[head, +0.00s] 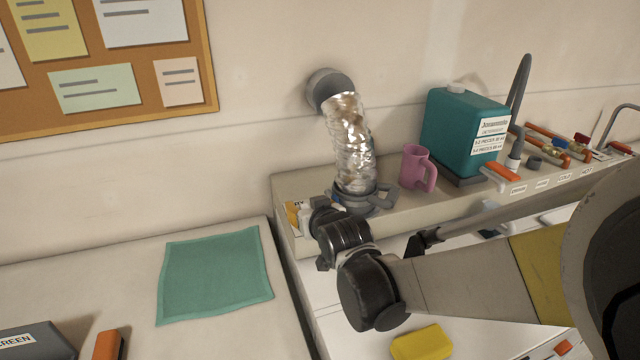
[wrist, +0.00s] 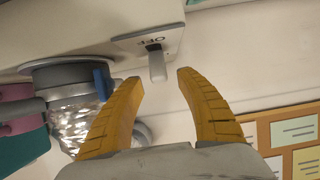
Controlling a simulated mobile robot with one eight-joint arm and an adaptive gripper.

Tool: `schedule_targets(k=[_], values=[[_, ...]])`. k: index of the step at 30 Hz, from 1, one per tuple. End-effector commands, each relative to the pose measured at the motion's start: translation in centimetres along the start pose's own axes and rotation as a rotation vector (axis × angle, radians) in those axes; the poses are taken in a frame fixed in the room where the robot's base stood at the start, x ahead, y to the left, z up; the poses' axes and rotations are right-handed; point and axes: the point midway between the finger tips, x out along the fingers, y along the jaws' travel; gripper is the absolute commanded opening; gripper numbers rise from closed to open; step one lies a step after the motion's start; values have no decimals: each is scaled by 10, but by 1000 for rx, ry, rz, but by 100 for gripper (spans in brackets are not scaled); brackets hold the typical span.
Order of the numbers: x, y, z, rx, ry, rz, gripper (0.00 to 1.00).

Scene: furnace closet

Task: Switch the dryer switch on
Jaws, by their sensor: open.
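The dryer switch is a small pale grey lever (wrist: 157,66) on a light plate (wrist: 127,43) marked OFF, seen upside down at the top middle of the wrist view. Whether the other end of the plate bears an ON mark is not visible. My gripper (wrist: 160,76) has yellow fingers spread open, with the lever between the tips in the picture. I cannot tell whether a finger touches it. In the head view, my dark wrist mostly hides my gripper at the left end of the ledge, where part of a label reading "RY" shows.
A silver duct (head: 350,140) rises to a wall outlet beside the switch. A pink mug (head: 415,168) and a teal detergent jug (head: 462,130) stand farther right on the ledge. A blue clamp tab (wrist: 101,84) sits close to a finger. A teal cloth (head: 215,273) lies left.

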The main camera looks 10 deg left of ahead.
Motion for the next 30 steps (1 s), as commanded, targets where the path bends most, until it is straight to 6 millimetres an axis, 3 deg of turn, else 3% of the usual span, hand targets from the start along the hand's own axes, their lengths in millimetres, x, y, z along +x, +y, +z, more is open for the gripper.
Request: schedule_targets(k=[4,13,17,18,30], values=[[12,0,0,0,0,0,43],[14,0,0,0,0,0,43],[14,0,0,0,0,0,5],[14,0,0,0,0,0,0],[14,0,-2,0,-17,0,0]])
